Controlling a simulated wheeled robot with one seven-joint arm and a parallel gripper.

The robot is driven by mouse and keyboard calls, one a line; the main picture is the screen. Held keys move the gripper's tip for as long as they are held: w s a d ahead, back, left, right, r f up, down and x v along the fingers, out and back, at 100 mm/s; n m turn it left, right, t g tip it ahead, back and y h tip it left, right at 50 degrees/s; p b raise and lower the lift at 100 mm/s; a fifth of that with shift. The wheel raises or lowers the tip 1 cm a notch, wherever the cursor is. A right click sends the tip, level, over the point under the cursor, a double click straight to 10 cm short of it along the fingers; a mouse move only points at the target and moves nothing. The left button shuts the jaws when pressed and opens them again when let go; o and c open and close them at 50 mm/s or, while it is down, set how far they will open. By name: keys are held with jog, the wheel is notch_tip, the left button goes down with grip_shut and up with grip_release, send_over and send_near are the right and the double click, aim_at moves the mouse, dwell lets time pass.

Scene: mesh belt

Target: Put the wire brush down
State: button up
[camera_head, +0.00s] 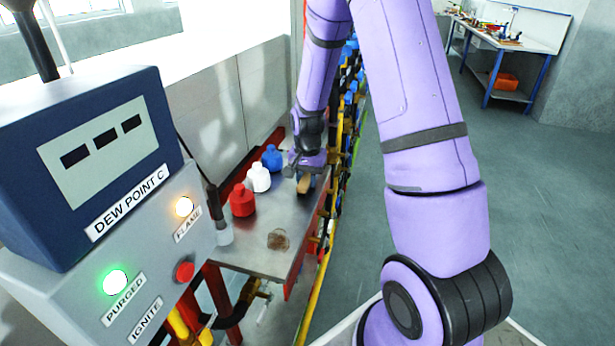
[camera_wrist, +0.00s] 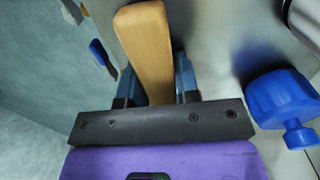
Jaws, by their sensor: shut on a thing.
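My gripper (camera_head: 305,176) is at the far end of the steel shelf (camera_head: 262,255), low over its right edge. It is shut on the wire brush (camera_head: 304,185), whose tan wooden part shows below the fingers. In the wrist view the wooden body of the wire brush (camera_wrist: 148,45) stands between the two fingers of my gripper (camera_wrist: 155,85). The bristles are hidden. I cannot tell whether the brush touches the shelf.
A blue bottle (camera_head: 272,158), a white bottle (camera_head: 258,178) and a red bottle (camera_head: 242,200) stand along the shelf's left side. A brownish round thing (camera_head: 278,239) lies nearer. A control box (camera_head: 150,260) stands at the left. The shelf's middle is bare.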

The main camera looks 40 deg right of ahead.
aim_at(307, 175)
jog(key=shift+s+f, duration=0.1)
jog(key=shift+f, duration=0.1)
jog(key=o, duration=0.8)
jog(key=shift+a+f, duration=0.1)
jog(key=shift+f, duration=0.05)
jog(key=shift+o, duration=0.5)
jog(key=shift+s+f, duration=0.1)
jog(key=shift+s, duration=0.1)
notch_tip(307, 175, up, 13)
jog(key=s+a+r+n+t, duration=0.3)
jog(key=s+a+r+n, duration=0.35)
jog(key=s+r, duration=0.65)
jog(key=s+a+r+n+t, duration=0.1)
jog(key=s+a+r+n, duration=0.1)
jog(key=s, duration=0.4)
jog(key=s+a+r+n+t, duration=0.1)
jog(key=s+a+r+n, duration=0.1)
jog(key=s, duration=0.4)
jog(key=shift+s+a+r, duration=0.15)
jog(key=shift+a+r, duration=0.65)
jog(key=shift+r, duration=0.25)
